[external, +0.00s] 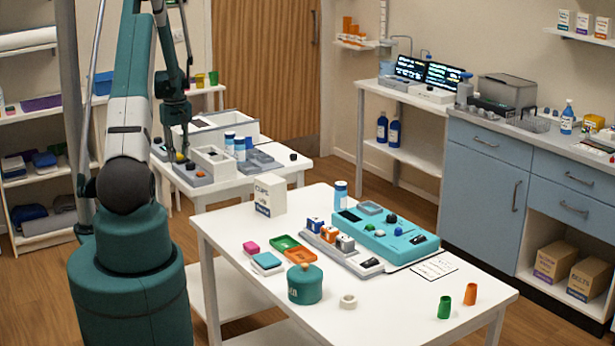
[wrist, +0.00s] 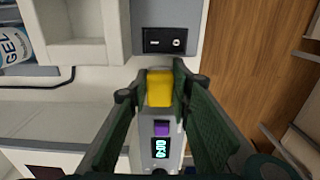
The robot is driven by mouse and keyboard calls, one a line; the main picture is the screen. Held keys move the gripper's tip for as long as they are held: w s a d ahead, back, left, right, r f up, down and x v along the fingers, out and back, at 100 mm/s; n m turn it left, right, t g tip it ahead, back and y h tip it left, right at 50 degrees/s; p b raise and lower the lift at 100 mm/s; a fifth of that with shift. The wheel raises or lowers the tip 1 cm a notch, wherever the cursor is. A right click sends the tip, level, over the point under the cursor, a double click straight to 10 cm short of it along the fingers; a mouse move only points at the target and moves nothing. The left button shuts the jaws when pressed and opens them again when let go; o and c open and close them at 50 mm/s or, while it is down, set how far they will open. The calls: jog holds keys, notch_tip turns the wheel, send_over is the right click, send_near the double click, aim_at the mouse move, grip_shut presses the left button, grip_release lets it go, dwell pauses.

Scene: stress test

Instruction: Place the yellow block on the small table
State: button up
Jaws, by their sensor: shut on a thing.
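A yellow block (wrist: 160,88) sits between my fingertips in the wrist view. My gripper (wrist: 160,92) is shut on it, with one dark green finger on each side. In the external view my gripper (external: 178,157) hangs over the left end of the white table at the back (external: 283,172), above the grey and white devices there. The wrist view shows a grey device with a purple button and a lit display (wrist: 160,147) just beyond the block. I cannot tell whether the block touches anything below.
A black switch panel (wrist: 165,40) and a white open box (wrist: 80,35) lie close to the block. A gel bottle (wrist: 13,45) is at left. The larger front table (external: 400,313) holds a teal device (external: 385,232), a teal pot (external: 305,284) and small items. Wood floor lies beside the back table.

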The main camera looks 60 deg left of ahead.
aim_at(179, 155)
jog(key=shift+f, duration=0.2)
jog(key=o, duration=0.8)
jog(key=shift+r, duration=0.1)
notch_tip(179, 155, up, 12)
jog(key=shift+r, duration=0.1)
dwell(0.6)
dwell(0.5)
dwell(0.4)
